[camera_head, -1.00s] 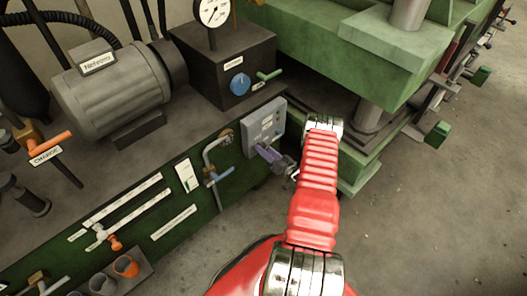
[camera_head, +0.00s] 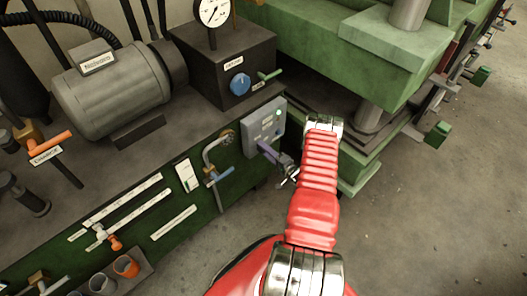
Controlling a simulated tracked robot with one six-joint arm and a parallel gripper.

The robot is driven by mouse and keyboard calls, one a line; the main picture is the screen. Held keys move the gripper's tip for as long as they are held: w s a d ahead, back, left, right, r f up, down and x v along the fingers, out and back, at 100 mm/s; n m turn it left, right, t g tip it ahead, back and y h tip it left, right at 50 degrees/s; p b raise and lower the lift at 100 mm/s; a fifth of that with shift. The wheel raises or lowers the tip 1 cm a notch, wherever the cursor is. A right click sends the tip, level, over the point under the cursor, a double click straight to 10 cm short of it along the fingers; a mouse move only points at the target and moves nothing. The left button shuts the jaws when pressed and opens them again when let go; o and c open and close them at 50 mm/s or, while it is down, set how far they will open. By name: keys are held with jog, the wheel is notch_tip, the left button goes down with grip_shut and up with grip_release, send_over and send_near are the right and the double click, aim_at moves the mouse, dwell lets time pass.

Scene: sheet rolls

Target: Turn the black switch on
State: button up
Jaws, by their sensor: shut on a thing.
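The grey switch box (camera_head: 266,120) is mounted on the front of the dark green panel, near its right end. A small green light (camera_head: 278,113) shows on the box's face. My gripper (camera_head: 264,148) is at the lower part of the box, with its purple-grey fingers reaching to the face. The fingers are shut on the black switch, which they hide almost fully, so its exact angle cannot be told.
A grey motor (camera_head: 112,92) and a dark box with a blue knob (camera_head: 240,83) stand on the bench. A blue-handled valve (camera_head: 219,177) is just left of the gripper. The green press (camera_head: 400,50) is close on the right. Open floor lies in front.

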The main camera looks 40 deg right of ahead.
jog(key=shift+f+m, duration=0.15)
jog(key=shift+m, duration=0.15)
jog(key=o, duration=1.1)
jog(key=shift+c, duration=0.2)
jog(key=shift+s, duration=0.1)
jog(key=s, duration=1.3)
jog(key=shift+s+d, duration=0.2)
jog(key=shift+s, duration=0.1)
